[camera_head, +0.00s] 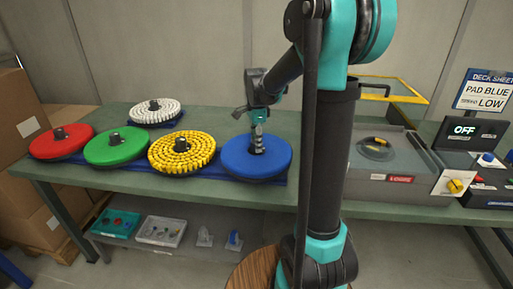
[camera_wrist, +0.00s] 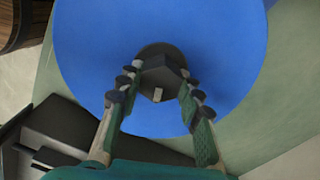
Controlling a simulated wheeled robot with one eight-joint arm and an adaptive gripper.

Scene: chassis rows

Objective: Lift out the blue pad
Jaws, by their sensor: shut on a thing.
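The blue pad (camera_head: 240,164) is a flat round disc at the right end of the row on the green table. A dark hub stands at its middle. My gripper (camera_head: 257,146) is directly above it, pointing down, with its fingers at the hub. In the wrist view the blue pad (camera_wrist: 100,50) fills most of the picture, and my gripper (camera_wrist: 155,85) has its two fingers on either side of the dark hub (camera_wrist: 160,62), shut on it. The pad appears level. I cannot tell whether it is clear of its blue base.
Red (camera_head: 50,144), green (camera_head: 100,150), yellow (camera_head: 170,160) and white (camera_head: 140,112) pads sit to the left. A grey machine (camera_head: 385,185) stands to the right, with a control panel reading OFF (camera_head: 464,130). A sign (camera_head: 485,92) reads PAD BLUE LOW. Trays lie on the lower shelf.

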